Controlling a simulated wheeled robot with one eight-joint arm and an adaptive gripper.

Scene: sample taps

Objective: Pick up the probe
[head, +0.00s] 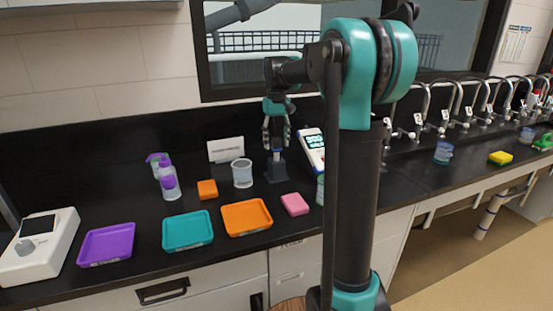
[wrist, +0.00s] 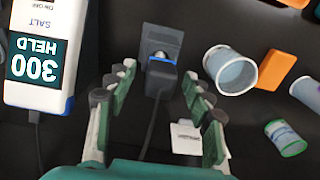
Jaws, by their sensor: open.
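The probe (wrist: 160,82) stands in a black holder (wrist: 160,42), with a dark cable running from its dark body toward the bottom of the wrist view. In the head view the holder (head: 276,171) stands on the black counter, below my gripper (head: 276,138). The gripper points down, and in the wrist view its two open fingers (wrist: 158,78) lie on either side of the probe. Neither finger is clearly touching it. The head view shows little of the probe between the fingers and holder.
A white meter (head: 311,145) stands close right of the holder, reading 300 HELD in the wrist view (wrist: 40,62). A clear beaker (head: 242,174), orange block (head: 207,189) and white card (head: 225,150) are left. An orange tray (head: 246,231) and pink block (head: 295,204) lie in front.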

